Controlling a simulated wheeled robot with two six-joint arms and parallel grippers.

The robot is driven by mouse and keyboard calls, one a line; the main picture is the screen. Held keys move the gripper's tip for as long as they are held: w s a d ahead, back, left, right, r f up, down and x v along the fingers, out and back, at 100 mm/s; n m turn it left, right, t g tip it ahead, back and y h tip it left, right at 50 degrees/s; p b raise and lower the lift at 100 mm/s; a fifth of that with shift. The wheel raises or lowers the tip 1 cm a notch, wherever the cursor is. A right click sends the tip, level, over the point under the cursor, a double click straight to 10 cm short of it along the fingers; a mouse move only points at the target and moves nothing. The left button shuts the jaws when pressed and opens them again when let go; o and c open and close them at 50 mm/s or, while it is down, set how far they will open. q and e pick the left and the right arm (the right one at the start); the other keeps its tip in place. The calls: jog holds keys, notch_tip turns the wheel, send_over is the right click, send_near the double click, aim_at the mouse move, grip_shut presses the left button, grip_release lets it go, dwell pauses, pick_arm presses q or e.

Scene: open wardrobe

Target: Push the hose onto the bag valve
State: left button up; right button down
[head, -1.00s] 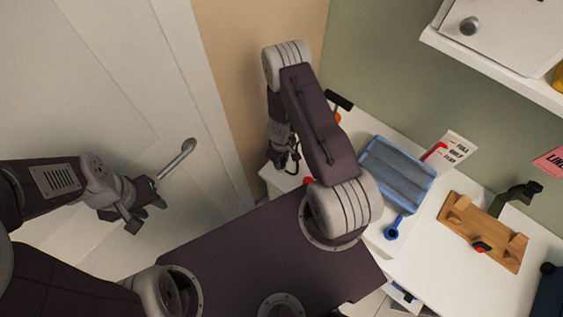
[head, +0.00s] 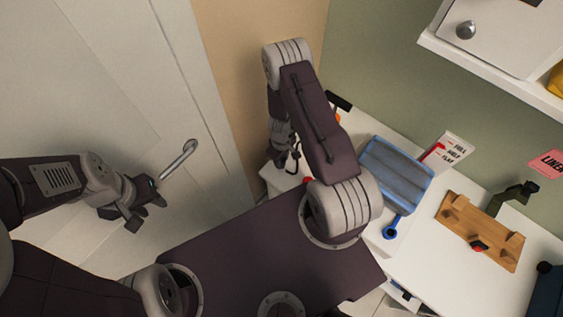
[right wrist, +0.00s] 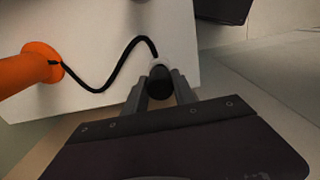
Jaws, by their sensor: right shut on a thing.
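The blue ribbed bag (head: 397,172) lies on the white worktop. A round blue part with a dark centre, which looks like its valve (head: 390,232), sticks out toward me. The black hose (right wrist: 108,78) runs in a curve from an orange cylinder (right wrist: 28,68) toward my right gripper (right wrist: 160,88). The right gripper is shut on the dark hose end (right wrist: 161,80), above the white surface. In the head view my own arm mostly hides that gripper, left of the bag and apart from it. My left gripper (head: 145,213) is open and empty before the pale door.
A door handle (head: 178,158) is close to my left gripper. A wooden stand (head: 480,231) with a red part is right of the bag. A card (head: 447,152) with a red marker stands behind the bag. A white shelf (head: 500,75) overhangs at upper right.

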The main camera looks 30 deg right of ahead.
jog(key=shift+r, duration=0.3)
notch_tip(320, 180, up, 4)
jog(key=p, duration=0.4)
jog(key=shift+f, duration=0.1)
dwell(0.3)
